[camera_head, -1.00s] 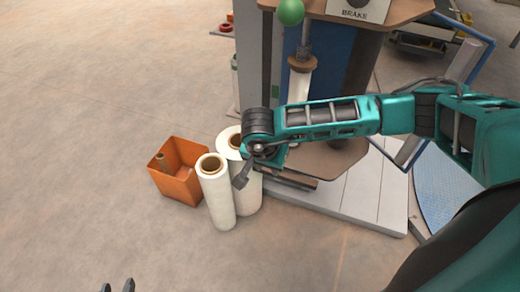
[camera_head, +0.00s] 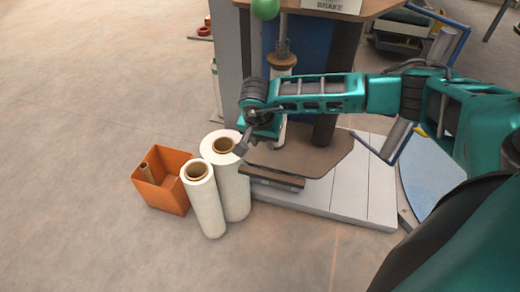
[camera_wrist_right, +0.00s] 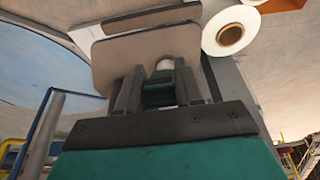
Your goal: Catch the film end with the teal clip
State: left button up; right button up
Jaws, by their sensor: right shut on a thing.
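My right gripper (camera_head: 243,145) is low beside the brown round-edged platform, near the top of the larger white roll; my own arm partly hides it. In the right wrist view its two grey fingers (camera_wrist_right: 158,73) are shut on a small teal block, seemingly the teal clip (camera_wrist_right: 161,92). A pale round thing shows just beyond the clip; I cannot tell whether they touch. White film (camera_head: 283,73) is on the upright spindle below a brown core, mostly behind my right arm. Its loose end cannot be made out. My left gripper is out of view.
Two white rolls, a larger one (camera_head: 234,185) and a slimmer one (camera_head: 207,207), stand left of the platform (camera_head: 315,160). An orange bin (camera_head: 170,192) holding a core is beside them. A green ball knob (camera_head: 265,9) is above the spindle. The floor at left is clear.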

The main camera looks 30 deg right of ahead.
jog(key=shift+w+d+f+b, duration=0.1)
jog(key=shift+w+d+b, duration=0.3)
jog(key=shift+w+d, duration=0.3)
jog(key=shift+w+d+b, duration=0.6)
jog(key=shift+w+d, duration=0.15)
jog(key=shift+d, duration=0.25)
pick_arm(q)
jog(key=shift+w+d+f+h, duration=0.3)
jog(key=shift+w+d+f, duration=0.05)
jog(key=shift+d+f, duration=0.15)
pick_arm(e)
jog(key=shift+w+d, duration=0.2)
pick_arm(q)
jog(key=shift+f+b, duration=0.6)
jog(key=shift+b, duration=0.15)
pick_arm(e)
jog(key=shift+w+d+r, duration=0.2)
jog(key=shift+w+d, duration=0.6)
jog(key=shift+d, duration=0.25)
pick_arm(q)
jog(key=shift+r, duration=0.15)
pick_arm(e)
jog(key=shift+s+a, duration=0.1)
jog(key=shift+a, duration=0.05)
